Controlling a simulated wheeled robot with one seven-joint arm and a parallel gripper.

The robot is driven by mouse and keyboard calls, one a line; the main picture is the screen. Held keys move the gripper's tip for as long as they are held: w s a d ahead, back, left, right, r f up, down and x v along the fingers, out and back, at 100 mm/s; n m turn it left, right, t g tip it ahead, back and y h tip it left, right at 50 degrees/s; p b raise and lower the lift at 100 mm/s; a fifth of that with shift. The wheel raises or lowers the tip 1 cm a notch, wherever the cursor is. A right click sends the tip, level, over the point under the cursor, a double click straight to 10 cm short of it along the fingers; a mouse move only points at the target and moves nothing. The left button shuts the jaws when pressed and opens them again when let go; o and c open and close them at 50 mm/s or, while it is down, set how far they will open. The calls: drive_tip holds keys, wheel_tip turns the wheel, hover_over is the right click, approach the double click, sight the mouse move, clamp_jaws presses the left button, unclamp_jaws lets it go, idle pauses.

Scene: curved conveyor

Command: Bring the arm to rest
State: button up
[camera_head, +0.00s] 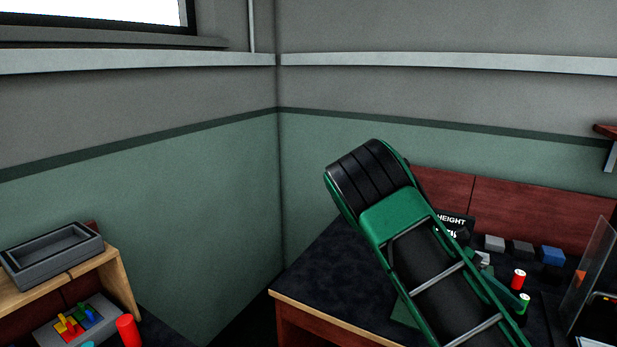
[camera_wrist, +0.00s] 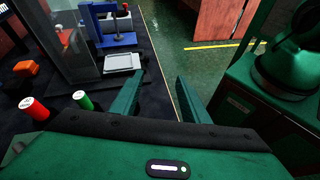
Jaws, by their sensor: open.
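My gripper (camera_wrist: 160,76) shows in the wrist view with its two green fingers apart and nothing between them. It is over or near the edge of the dark-topped table (camera_wrist: 160,55), with dark floor beyond. A red cylinder (camera_wrist: 35,108) and a green cylinder (camera_wrist: 82,100) stand left of the gripper, apart from the fingers.
The head view shows grey, black and blue blocks (camera_head: 553,256) at the table's back and a clear panel (camera_head: 590,270) at right. A grey tray (camera_head: 52,255) sits on a wooden shelf at left. The wrist view shows a blue fixture (camera_wrist: 108,28) and pale tray (camera_wrist: 123,62).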

drive_tip(key=s+d+r+m+t+y, duration=0.25)
drive_tip(key=s+m+y, duration=0.4)
drive_tip(key=s, duration=0.45)
drive_tip(key=s+a+r+m+t+y, duration=0.2)
drive_tip(key=s+m+t, duration=0.1)
drive_tip(key=s+m, duration=0.1)
drive_tip(key=s+a+r+m+t+y, duration=0.1)
drive_tip(key=s+a+r+m+t, duration=0.1)
drive_tip(key=s, duration=0.5)
drive_tip(key=shift+a+r+m+t+y, duration=0.3)
drive_tip(key=shift+a+m+t+y, duration=0.05)
drive_tip(key=shift+a+m+t, duration=0.55)
drive_tip(key=shift+s+d, duration=0.1)
